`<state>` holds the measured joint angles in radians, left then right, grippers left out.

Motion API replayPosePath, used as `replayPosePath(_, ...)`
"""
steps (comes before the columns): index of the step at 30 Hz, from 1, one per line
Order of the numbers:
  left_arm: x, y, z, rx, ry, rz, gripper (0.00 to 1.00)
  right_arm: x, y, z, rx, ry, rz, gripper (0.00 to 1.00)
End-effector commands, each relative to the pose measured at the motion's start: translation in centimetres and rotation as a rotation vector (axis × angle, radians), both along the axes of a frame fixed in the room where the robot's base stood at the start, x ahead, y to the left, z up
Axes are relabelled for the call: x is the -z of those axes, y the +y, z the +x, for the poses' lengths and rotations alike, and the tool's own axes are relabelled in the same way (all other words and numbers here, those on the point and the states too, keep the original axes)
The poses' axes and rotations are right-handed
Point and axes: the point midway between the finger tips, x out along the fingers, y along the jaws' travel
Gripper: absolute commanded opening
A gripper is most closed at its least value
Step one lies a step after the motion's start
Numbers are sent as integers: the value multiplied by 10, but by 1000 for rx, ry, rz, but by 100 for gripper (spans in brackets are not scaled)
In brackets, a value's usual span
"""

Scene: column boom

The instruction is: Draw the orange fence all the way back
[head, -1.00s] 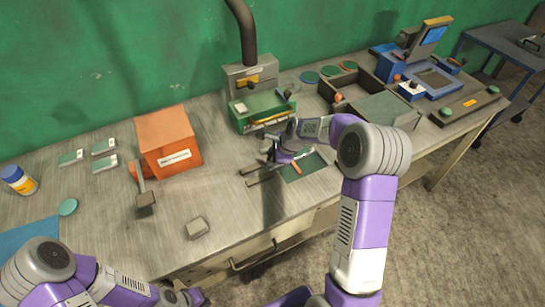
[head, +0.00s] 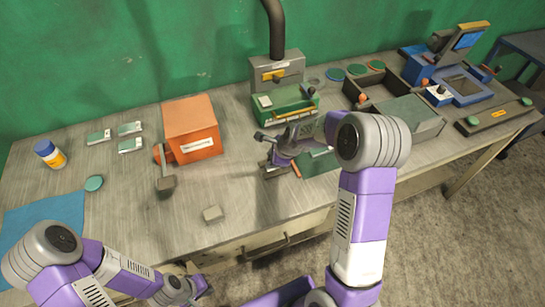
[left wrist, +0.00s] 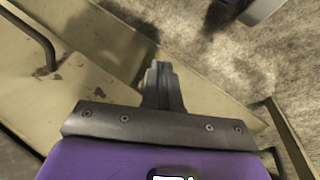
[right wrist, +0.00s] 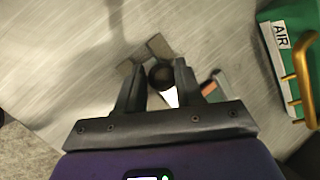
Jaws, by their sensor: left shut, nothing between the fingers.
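A small orange piece (head: 297,168), which appears to be the fence, shows beside the green plate (head: 318,163) in front of the green machine. It also shows in the right wrist view (right wrist: 208,88), just right of my right gripper's fingers, partly hidden. My right gripper (head: 271,160) is low over the bench here. In the right wrist view its fingers (right wrist: 158,72) are apart, with a dark round knob (right wrist: 161,77) seen between them; contact is unclear. My left gripper (left wrist: 163,78) is shut and empty in front of the bench, near its front edge.
The green machine (head: 287,106) stands behind my right gripper.

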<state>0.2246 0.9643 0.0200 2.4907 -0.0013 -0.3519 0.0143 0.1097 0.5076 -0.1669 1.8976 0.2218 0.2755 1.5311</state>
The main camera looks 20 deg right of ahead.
Motion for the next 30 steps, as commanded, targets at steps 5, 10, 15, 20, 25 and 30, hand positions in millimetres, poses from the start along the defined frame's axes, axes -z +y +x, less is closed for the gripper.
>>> replayPosePath(5,0,0,0,0,0,0,0,1,3,0,-6,3,2,58)
replayPosePath(10,0,0,0,0,0,0,0,0,1,0,-4,1,0,58)
replayPosePath(15,-2,0,0,0,0,0,0,-7,-1,-3,-3,-1,-1,58)
replayPosePath(20,-9,0,0,0,0,0,0,-32,-5,-14,-3,-2,0,58)
replayPosePath(25,-16,0,0,0,0,0,0,-55,-9,-26,-4,-1,0,58)
replayPosePath(30,-19,0,0,0,0,0,0,-66,-12,-32,-5,1,1,58)
